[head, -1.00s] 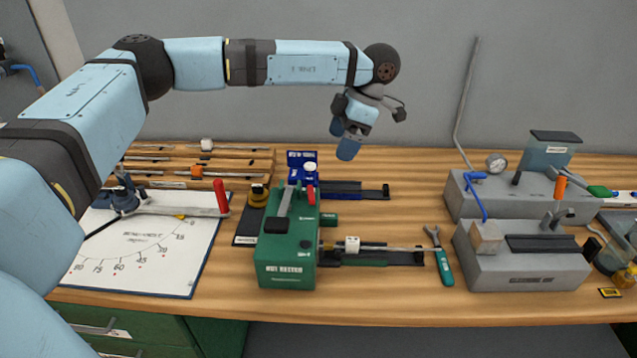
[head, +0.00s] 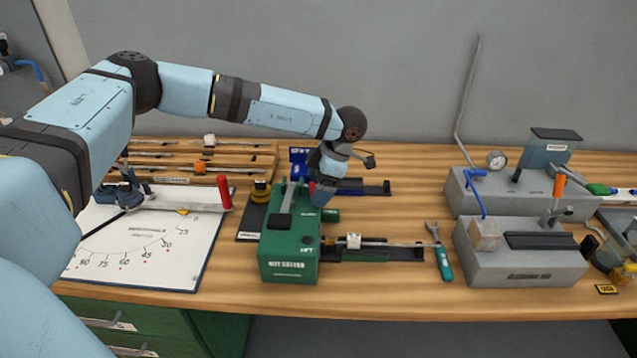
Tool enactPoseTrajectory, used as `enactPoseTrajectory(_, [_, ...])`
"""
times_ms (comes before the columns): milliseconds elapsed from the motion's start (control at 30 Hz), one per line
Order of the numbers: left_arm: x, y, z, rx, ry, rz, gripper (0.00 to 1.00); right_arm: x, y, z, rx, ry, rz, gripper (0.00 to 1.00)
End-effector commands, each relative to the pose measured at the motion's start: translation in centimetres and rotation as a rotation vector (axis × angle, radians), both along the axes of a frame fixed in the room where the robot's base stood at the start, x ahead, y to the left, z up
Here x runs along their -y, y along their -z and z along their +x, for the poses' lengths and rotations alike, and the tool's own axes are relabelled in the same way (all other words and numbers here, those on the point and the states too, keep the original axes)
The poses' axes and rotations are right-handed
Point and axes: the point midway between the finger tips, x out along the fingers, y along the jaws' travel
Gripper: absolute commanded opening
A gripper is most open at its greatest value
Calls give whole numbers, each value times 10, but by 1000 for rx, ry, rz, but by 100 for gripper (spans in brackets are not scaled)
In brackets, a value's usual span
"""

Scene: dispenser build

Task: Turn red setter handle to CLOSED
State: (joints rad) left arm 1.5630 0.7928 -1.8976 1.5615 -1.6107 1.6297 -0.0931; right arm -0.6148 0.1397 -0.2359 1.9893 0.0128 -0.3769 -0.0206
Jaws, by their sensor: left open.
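The green box labelled as a nut setter (head: 290,262) stands on the middle of the bench. Its red handle (head: 311,187) is at the upper right edge of the box, and only a small red part shows; my gripper covers the rest. A grey lever (head: 286,203) lies along the top of the box. My right gripper is not in view.
A blue device (head: 298,158) stands just behind the gripper, partly hidden. A bending board (head: 130,265) with another red handle (head: 224,192) is at left. A wrench (head: 440,252) and grey machines (head: 525,268) are at right. The bench front at centre right is clear.

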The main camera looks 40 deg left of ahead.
Motion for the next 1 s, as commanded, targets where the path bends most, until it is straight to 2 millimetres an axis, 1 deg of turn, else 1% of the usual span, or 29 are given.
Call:
enactPoseTrajectory(200, [0,0,0,0,0,0,92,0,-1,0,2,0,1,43])
enactPoseTrajectory(233, [0,0,0,0,0,0,87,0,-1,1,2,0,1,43])
enactPoseTrajectory(267, [0,0,0,0,0,0,80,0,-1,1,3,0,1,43])
enactPoseTrajectory(300, [0,0,0,0,0,0,71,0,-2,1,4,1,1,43])
enactPoseTrajectory(367, [0,0,0,0,0,0,57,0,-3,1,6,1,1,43])
enactPoseTrajectory(400, [0,0,0,0,0,0,48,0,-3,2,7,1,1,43])
enactPoseTrajectory(433, [0,0,0,0,0,0,42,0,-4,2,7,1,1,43])
enactPoseTrajectory(567, [0,0,-1,0,20,-1,42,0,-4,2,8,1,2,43])
enactPoseTrajectory(700, [-1,1,-3,0,127,-1,42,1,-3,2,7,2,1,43])
enactPoseTrajectory(800, [-1,0,-3,1,167,-1,42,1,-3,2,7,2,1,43])
enactPoseTrajectory(1000, [-1,-1,-3,2,169,0,42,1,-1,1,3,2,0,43])
